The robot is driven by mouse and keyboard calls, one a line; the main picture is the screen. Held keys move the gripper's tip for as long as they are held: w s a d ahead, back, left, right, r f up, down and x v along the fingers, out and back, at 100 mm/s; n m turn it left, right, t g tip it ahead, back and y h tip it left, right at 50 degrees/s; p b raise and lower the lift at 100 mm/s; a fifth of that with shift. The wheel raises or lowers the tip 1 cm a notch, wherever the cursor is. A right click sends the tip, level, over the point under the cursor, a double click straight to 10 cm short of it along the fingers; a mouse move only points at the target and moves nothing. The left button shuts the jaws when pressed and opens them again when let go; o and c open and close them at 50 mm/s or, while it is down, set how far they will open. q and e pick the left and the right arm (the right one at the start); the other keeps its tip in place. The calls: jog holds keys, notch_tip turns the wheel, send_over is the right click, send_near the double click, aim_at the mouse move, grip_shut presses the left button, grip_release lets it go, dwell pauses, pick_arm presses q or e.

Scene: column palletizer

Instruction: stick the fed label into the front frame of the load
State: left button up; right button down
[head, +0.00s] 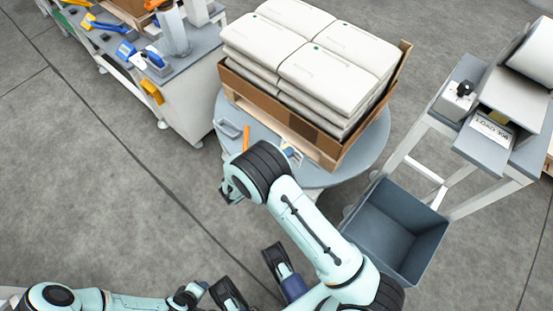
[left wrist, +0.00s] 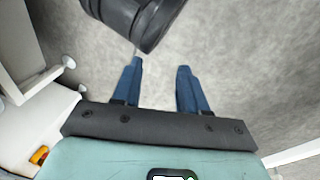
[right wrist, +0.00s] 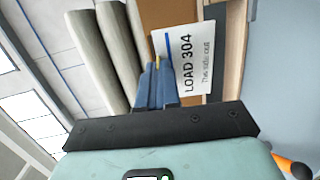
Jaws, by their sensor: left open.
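The white label (right wrist: 197,62) reads "LOAD 304" and "This side out" in the right wrist view. My right gripper (right wrist: 157,72) has its blue fingers close together at one edge of the label and is shut on it. The label is in front of the load's brown cardboard wall (right wrist: 165,14); whether it sits inside the frame cannot be told. In the head view the load is a stack of white sacks (head: 320,85) in a cardboard tray (head: 290,128). My left gripper (left wrist: 160,78) is open and empty above the floor.
The load stands on a round grey turntable (head: 372,145). A grey bin (head: 396,230) and a label stand (head: 482,150) are at the right. A workbench with tools (head: 185,65) is at the upper left. The left floor is clear.

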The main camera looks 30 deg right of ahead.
jog(key=w+t, duration=0.1)
jog(key=w+f+n+t+h+b, duration=0.1)
jog(key=shift+w+a+n+t, duration=0.15)
jog(key=shift+a+n+t, duration=0.15)
jog(key=shift+a+t, duration=0.1)
jog(key=shift+w+d+r, duration=0.1)
jog(key=shift+d, duration=0.35)
jog(key=b, duration=0.1)
send_near(306, 125)
jog(key=x, duration=0.3)
pick_arm(q)
jog(key=shift+s+a+f, duration=0.1)
jog(key=shift+a+f, duration=0.1)
jog(key=shift+f, duration=0.55)
jog(key=shift+s+a+f, duration=0.1)
jog(key=shift+a+f, duration=0.05)
jog(key=shift+f, duration=0.6)
jog(key=shift+s+a+f, duration=0.1)
jog(key=shift+a+f, duration=0.1)
jog(key=shift+f, duration=0.55)
pick_arm(e)
jog(key=shift+x, duration=1.15)
jog(key=shift+w+d, duration=0.1)
jog(key=shift+d, duration=0.25)
jog(key=c, duration=1.3)
grip_release()
